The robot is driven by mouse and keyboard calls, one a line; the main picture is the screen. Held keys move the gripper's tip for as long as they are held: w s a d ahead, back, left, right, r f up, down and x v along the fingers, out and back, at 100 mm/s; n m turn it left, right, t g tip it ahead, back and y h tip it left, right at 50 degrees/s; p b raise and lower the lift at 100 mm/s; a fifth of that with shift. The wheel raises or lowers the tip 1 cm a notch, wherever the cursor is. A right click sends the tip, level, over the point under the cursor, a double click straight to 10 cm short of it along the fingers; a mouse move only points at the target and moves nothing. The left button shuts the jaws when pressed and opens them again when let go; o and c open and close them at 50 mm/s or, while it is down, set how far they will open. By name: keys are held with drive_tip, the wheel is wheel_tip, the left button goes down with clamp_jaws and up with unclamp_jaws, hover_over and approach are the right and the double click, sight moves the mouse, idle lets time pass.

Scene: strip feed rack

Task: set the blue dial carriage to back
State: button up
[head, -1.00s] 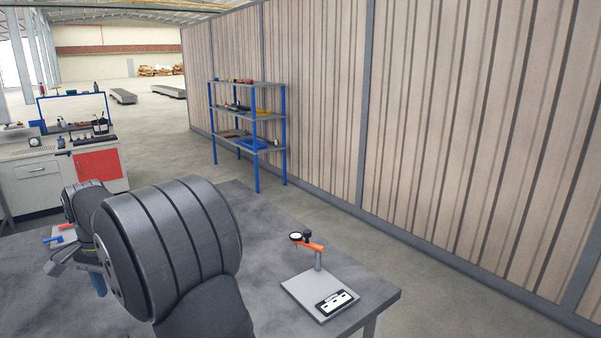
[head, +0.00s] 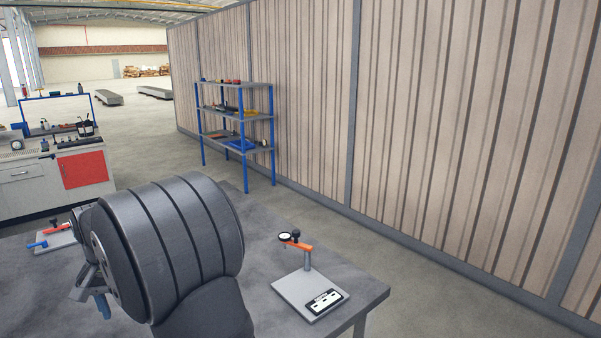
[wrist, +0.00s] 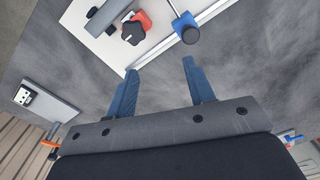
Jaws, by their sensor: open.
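My gripper (head: 92,290) is partly hidden by my arm.
A grey-based stand (head: 310,292) with an orange arm and a dial gauge is near the table's right corner. The grey table (head: 262,245) is bare between it and my arm. A shelf rack (head: 238,112) stands behind.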

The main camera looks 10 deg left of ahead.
clamp_jaws()
drive_tip(key=w+d+m+g+y, duration=0.25)
drive_tip(key=w+m, duration=0.45)
drive_tip(key=m, duration=0.4)
drive_tip(key=shift+m+g, duration=0.4)
drive_tip(key=shift+g, duration=0.05)
drive_tip(key=s+a+f, duration=0.1)
drive_tip(key=f, duration=0.2)
drive_tip(key=s+a+f, duration=0.2)
drive_tip(key=f, duration=0.1)
drive_tip(key=s+a+f, duration=0.1)
drive_tip(key=s+f, duration=0.1)
drive_tip(key=f, duration=0.1)
drive_tip(key=shift+a, duration=0.25)
drive_tip(key=shift+s+a, duration=0.3)
drive_tip(key=shift+s, duration=0.05)
